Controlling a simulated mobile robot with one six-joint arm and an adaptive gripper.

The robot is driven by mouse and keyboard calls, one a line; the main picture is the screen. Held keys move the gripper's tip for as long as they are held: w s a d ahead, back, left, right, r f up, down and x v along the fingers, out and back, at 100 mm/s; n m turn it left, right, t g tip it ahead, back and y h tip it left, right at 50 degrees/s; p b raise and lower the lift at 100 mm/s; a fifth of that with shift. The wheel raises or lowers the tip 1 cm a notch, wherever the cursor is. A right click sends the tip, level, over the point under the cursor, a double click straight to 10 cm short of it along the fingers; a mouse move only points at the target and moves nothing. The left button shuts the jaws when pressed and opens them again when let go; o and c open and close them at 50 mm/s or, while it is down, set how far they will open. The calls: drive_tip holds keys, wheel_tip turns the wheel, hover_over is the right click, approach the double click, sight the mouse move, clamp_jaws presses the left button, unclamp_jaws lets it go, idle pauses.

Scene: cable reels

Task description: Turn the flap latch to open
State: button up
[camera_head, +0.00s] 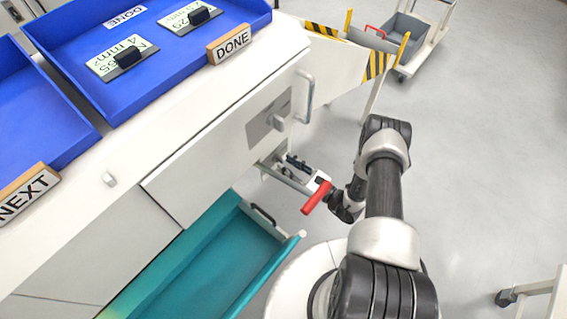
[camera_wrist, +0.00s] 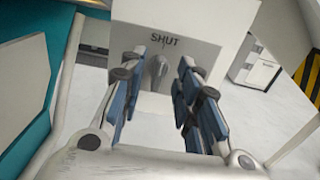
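The flap latch is a small grey knob (camera_wrist: 158,70) on a grey plate (camera_wrist: 205,51) marked SHUT, on a white panel. The knob stands roughly upright, below the word SHUT. In the head view, the knob (camera_head: 279,123) projects from the cabinet's white flap front (camera_head: 215,150), beside a bar handle (camera_head: 305,98). My gripper (camera_wrist: 159,78) is open and empty in the wrist view. Its blue-padded fingers stand either side of the knob, and I see no contact. In the head view, my gripper (camera_head: 298,164) is below the knob, partly hidden by its own wrist.
An open teal drawer (camera_head: 215,262) is below the flap. A red bar (camera_head: 317,198) shows close to my wrist. Blue trays (camera_head: 75,45) marked DONE and NEXT sit on top.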

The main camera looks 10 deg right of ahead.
sight(279, 160)
drive_tip(key=shift+x, duration=1.35)
drive_tip(key=shift+d, duration=0.1)
drive_tip(key=shift+c, duration=0.4)
clamp_jaws()
